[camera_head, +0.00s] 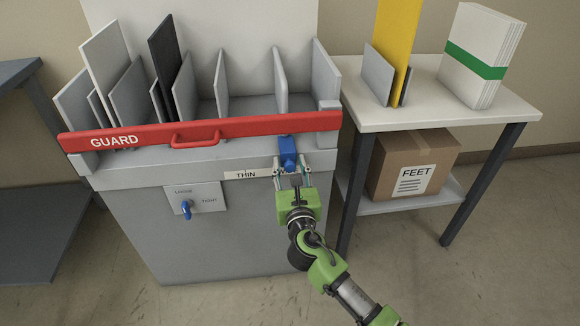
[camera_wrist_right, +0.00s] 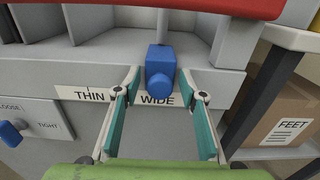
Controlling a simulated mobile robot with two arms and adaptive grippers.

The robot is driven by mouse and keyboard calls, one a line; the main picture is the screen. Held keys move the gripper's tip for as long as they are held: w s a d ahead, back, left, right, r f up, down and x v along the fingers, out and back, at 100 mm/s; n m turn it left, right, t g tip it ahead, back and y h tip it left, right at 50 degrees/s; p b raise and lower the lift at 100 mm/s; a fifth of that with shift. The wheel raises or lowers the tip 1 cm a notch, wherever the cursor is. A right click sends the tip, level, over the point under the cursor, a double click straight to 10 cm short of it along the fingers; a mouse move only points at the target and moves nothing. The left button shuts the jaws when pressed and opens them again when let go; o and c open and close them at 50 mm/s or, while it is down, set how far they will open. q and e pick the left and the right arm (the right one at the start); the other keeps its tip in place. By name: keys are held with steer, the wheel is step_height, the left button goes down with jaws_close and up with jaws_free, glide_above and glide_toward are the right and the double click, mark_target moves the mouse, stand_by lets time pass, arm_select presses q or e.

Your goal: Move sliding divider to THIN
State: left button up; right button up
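The sliding divider's blue knob (camera_head: 287,149) is at the right end of the grey machine's front, below the red guard bar. In the right wrist view the knob (camera_wrist_right: 160,72) is above the WIDE label (camera_wrist_right: 157,99), to the right of the THIN label (camera_wrist_right: 89,95). The THIN label (camera_head: 246,174) also shows in the head view. My right gripper (camera_head: 290,168) is at the knob from the front. In the wrist view its fingers (camera_wrist_right: 159,92) are spread, one on each side of the knob, with gaps showing. My left gripper is out of view.
The red guard bar (camera_head: 252,126) crosses the machine just above the knob. A blue LOOSE/TIGHT knob (camera_head: 186,207) is on a plate to the left. A white table (camera_head: 440,112) stands at the right, with a FEET box (camera_head: 412,165) on its lower shelf.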

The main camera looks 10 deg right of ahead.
jaws_close()
steer(key=a, duration=0.8)
steer(key=shift+w+a, duration=0.1)
steer(key=shift+a, duration=0.1)
steer(key=a, duration=0.3)
steer(key=shift+w+a+b, duration=0.1)
steer(key=shift+a+b, duration=0.05)
steer(key=shift+b, duration=0.15)
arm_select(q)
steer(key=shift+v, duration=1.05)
arm_select(e)
steer(key=shift+a, duration=0.35)
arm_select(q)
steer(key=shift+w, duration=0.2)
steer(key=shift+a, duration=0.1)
arm_select(e)
jaws_free()
steer(key=shift+a, duration=0.15)
